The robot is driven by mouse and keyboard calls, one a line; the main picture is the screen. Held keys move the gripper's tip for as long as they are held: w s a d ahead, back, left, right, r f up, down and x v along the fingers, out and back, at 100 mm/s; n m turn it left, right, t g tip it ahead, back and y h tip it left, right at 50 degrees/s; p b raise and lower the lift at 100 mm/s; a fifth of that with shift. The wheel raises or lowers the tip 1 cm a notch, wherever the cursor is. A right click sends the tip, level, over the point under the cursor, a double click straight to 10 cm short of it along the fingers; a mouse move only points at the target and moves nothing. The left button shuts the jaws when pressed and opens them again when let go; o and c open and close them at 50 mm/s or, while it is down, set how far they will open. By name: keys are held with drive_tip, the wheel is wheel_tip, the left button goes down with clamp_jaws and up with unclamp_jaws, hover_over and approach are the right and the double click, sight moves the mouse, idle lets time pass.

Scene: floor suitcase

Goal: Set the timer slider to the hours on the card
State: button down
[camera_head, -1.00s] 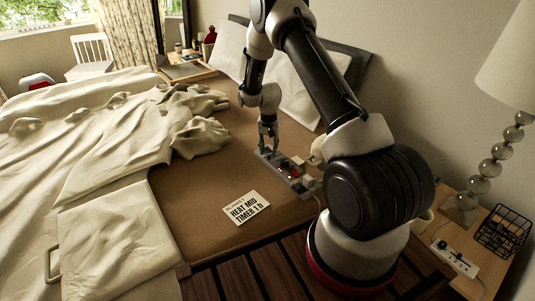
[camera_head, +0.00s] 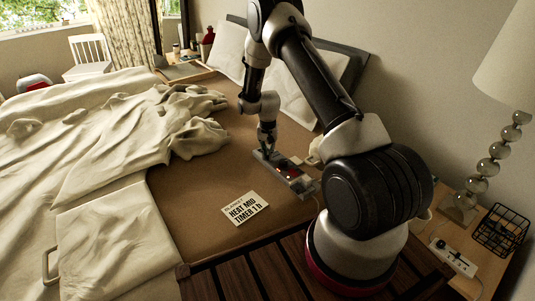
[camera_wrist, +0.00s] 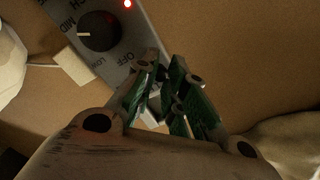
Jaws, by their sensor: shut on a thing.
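The card (camera_head: 245,208) lies flat on the brown bed surface and reads "HEAT MID" and "TIMER 1 h". The grey control box (camera_head: 299,184) lies behind it, to the right. In the wrist view the box (camera_wrist: 65,12) has a black round knob (camera_wrist: 98,32) with its white mark at MID, a lit red lamp (camera_wrist: 127,3) and an OFF label. My gripper (camera_head: 267,149) is down at the far left end of the box. In the wrist view its green-padded fingers (camera_wrist: 163,88) are closed together near OFF. The timer slider is hidden between and behind them.
A rumpled cream blanket (camera_head: 110,150) covers the bed's left side. White pillows (camera_head: 290,85) stand behind my arm. A nightstand at the right holds a lamp (camera_head: 490,166), a power strip (camera_head: 453,258) and a wire basket (camera_head: 501,230). Brown bed surface around the card is clear.

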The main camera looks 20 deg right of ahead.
drive_tip(key=shift+w+d, duration=0.2)
drive_tip(key=shift+d, duration=0.8)
drive_tip(key=c, duration=1.4)
unclamp_jaws()
drive_tip(key=shift+c, duration=0.2)
wheel_tip(320, 180, up, 12)
